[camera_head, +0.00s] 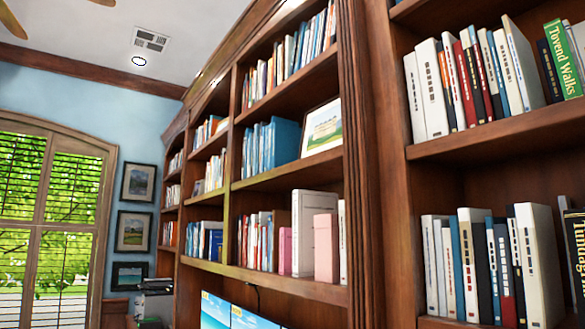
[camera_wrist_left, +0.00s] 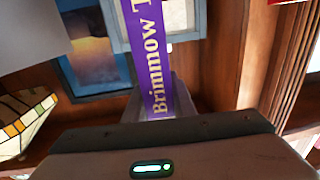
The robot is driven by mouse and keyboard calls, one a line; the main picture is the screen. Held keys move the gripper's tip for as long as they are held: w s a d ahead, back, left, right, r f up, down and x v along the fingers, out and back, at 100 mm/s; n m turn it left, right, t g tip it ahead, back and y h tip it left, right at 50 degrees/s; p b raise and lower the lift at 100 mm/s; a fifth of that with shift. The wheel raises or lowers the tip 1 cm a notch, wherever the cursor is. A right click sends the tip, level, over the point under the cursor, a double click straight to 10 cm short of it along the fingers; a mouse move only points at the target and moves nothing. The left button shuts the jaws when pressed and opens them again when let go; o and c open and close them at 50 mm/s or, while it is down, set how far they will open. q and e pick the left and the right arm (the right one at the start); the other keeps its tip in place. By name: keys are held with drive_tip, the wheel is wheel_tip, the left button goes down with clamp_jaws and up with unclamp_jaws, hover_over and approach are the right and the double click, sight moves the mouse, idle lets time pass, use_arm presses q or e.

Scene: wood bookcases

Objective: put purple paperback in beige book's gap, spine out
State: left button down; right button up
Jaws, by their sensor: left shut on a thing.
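No gripper and no purple paperback show in the head view. Several pale books stand on the shelves there, such as a wide whitish one (camera_head: 309,225) beside pink books and a cream one (camera_head: 541,262) on the right bookcase. I cannot tell which is the beige book, or where its gap is.
A framed picture (camera_head: 322,128) stands on a middle shelf. In the left wrist view, a stained-glass lampshade (camera_wrist_left: 25,122) and a blue-framed picture (camera_wrist_left: 98,68) are close by.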

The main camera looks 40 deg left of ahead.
use_arm(q)
drive_tip(key=s+a+n+y, duration=0.2)
drive_tip(key=s+a+y, duration=0.1)
drive_tip(key=s+a, duration=0.6)
drive_tip(key=shift+a+f, duration=0.35)
drive_tip(key=shift+a, duration=0.55)
use_arm(e)
drive_tip(key=shift+w+r, duration=0.1)
drive_tip(key=shift+w, duration=0.55)
